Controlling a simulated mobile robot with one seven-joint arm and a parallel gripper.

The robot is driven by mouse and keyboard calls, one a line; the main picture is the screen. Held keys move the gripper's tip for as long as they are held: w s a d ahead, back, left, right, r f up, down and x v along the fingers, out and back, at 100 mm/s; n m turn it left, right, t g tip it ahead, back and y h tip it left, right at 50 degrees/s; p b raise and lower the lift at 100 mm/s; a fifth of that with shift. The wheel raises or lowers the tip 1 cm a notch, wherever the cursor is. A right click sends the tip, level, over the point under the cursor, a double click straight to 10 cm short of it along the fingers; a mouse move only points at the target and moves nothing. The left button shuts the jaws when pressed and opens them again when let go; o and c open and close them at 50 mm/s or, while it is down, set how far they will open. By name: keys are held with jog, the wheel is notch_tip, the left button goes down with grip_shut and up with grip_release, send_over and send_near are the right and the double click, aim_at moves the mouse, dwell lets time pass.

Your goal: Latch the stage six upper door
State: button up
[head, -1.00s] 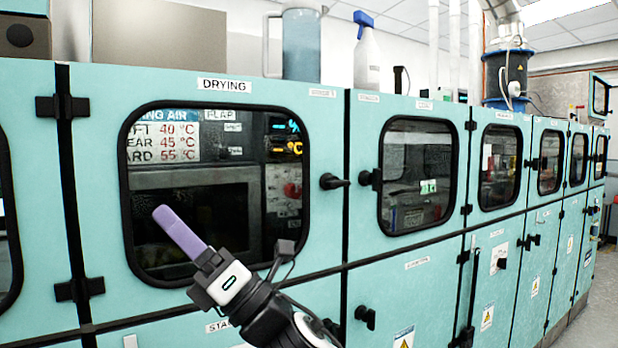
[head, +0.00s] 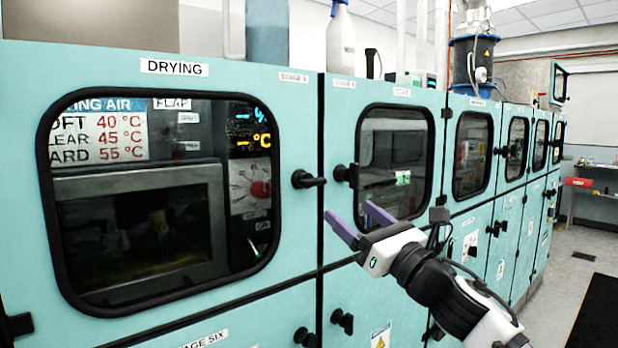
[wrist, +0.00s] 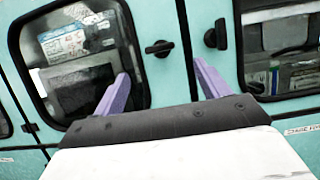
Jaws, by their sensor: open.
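The stage six upper door (head: 150,285), marked DRYING, is pale turquoise with a large black-framed window. It looks flush with the cabinet front; whether it is latched cannot be told. My gripper (head: 355,217) has two purple fingers, spread apart and empty. It is right of and below the handle in the head view, apart from it.
The neighbouring door's handle (head: 341,173) is just across the seam, close to my fingers; it also shows in the wrist view (wrist: 216,35). Lower-door knobs (head: 342,321) stick out below. A spray bottle (head: 341,45) stands on top. Open floor (head: 575,260) lies at the right.

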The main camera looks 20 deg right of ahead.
aim_at(317, 182)
jog(key=p+x, duration=0.4)
jog(key=x, duration=0.7)
jog(key=shift+w+a+r, duration=0.1)
jog(key=shift+r, duration=0.1)
jog(key=shift+w+a+r, duration=0.1)
jog(key=shift+w+a, duration=0.05)
jog(key=shift+w, duration=0.35)
jog(key=c, duration=1)
